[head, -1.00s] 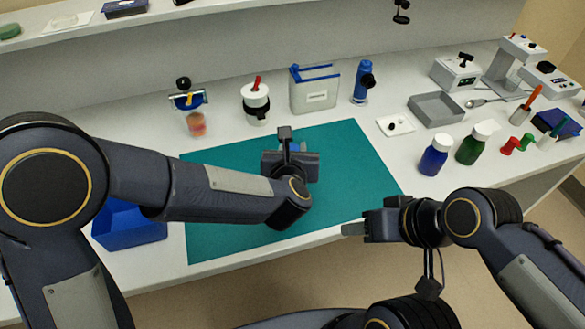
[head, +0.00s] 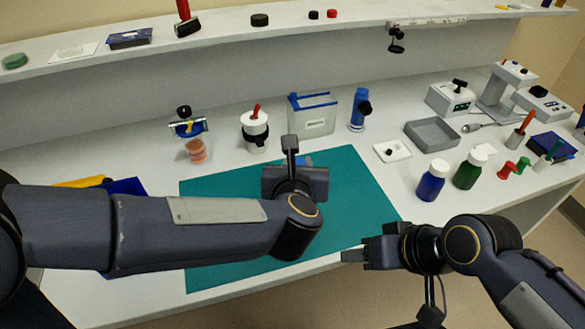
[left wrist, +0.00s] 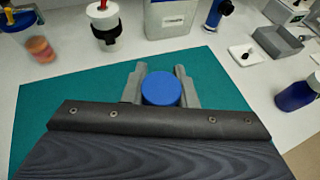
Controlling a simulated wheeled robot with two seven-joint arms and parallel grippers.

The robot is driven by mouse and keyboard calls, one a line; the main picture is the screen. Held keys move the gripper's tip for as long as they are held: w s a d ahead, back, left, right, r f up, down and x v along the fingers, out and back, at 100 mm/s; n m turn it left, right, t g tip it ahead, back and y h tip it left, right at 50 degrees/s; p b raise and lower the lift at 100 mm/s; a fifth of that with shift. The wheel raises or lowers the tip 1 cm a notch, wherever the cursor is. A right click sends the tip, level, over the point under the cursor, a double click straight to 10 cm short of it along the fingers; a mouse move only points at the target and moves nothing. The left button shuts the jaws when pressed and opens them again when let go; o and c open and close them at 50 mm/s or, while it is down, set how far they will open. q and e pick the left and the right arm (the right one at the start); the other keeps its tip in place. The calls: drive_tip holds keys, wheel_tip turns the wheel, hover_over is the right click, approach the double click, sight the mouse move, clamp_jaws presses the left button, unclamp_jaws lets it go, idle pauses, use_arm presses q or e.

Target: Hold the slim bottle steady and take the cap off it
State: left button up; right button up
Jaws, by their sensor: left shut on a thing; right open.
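My left gripper (head: 298,168) is over the teal mat and hides most of what it holds in the head view. In the left wrist view its two fingers stand on either side of a round blue top (left wrist: 161,88), which looks like the cap of the slim bottle. The bottle's body is hidden below it, and I cannot tell whether it touches the mat. A small patch of blue (head: 305,160) shows behind the gripper in the head view. My right gripper (head: 352,256) is open and empty, near the mat's front right edge and apart from the bottle.
The teal mat (head: 350,190) is otherwise clear. A blue bottle (head: 431,184) and a green bottle (head: 468,172) with white caps stand to the right. A grey tray (head: 432,135), a white dish (head: 391,151) and a blue-lidded container (head: 313,116) stand behind. A blue bin (head: 125,187) is partly behind my left arm.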

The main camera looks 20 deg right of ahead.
use_arm(q)
drive_tip(key=s+r, duration=0.5)
drive_tip(key=s, duration=0.5)
drive_tip(key=shift+r+b, duration=0.15)
drive_tip(key=shift+b, duration=0.15)
drive_tip(key=shift+d, duration=0.1)
drive_tip(key=o, duration=0.4)
clamp_jaws()
